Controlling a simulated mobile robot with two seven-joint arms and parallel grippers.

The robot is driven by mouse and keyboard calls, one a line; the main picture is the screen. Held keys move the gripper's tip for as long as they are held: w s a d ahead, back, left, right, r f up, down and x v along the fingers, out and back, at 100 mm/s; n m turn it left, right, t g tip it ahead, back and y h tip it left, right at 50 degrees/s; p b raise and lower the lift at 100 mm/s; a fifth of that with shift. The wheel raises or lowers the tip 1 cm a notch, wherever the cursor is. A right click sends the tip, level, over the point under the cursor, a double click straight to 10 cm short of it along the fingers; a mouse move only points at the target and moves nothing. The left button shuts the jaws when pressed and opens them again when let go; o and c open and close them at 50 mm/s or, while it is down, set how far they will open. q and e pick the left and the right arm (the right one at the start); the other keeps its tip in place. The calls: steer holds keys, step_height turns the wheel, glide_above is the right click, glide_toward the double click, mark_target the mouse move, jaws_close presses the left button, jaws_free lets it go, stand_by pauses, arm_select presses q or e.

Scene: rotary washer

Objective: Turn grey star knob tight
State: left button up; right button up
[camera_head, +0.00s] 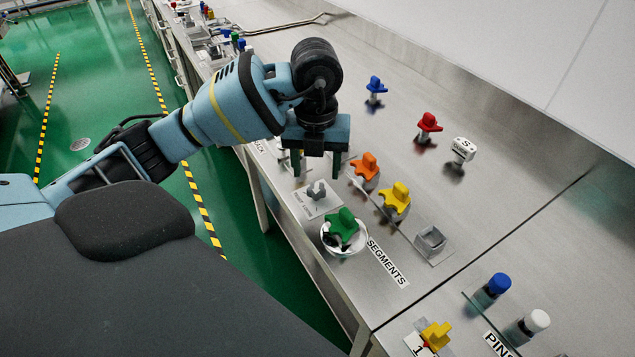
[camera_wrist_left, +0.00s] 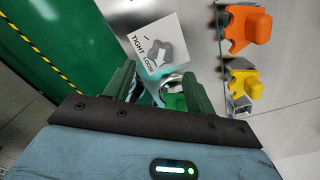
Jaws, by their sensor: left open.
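The grey star knob (camera_head: 317,190) sits on a flat plate near the bench's front edge. In the left wrist view the knob (camera_wrist_left: 154,52) shows beyond the fingertips, beside the printed words TIGHT and LOOSE. My left gripper (camera_head: 316,176) is open and empty, with its fingers pointing down above the bench close to the knob. In the left wrist view its two green fingers (camera_wrist_left: 160,76) are spread apart, and the knob is not between them. My right gripper is not in view.
A white bowl with a green segment (camera_head: 343,225) stands just in front of the knob. Orange (camera_head: 366,165) and yellow (camera_head: 396,200) segments stand to the right. Blue (camera_head: 375,88), red (camera_head: 428,125) and white (camera_head: 463,150) pieces stand farther back. Clear bench lies between them.

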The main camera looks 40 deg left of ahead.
mark_target(316, 189)
arm_select(q)
steer(key=shift+f, duration=2.65)
steer(key=shift+c, duration=0.2)
steer(key=c, duration=0.9)
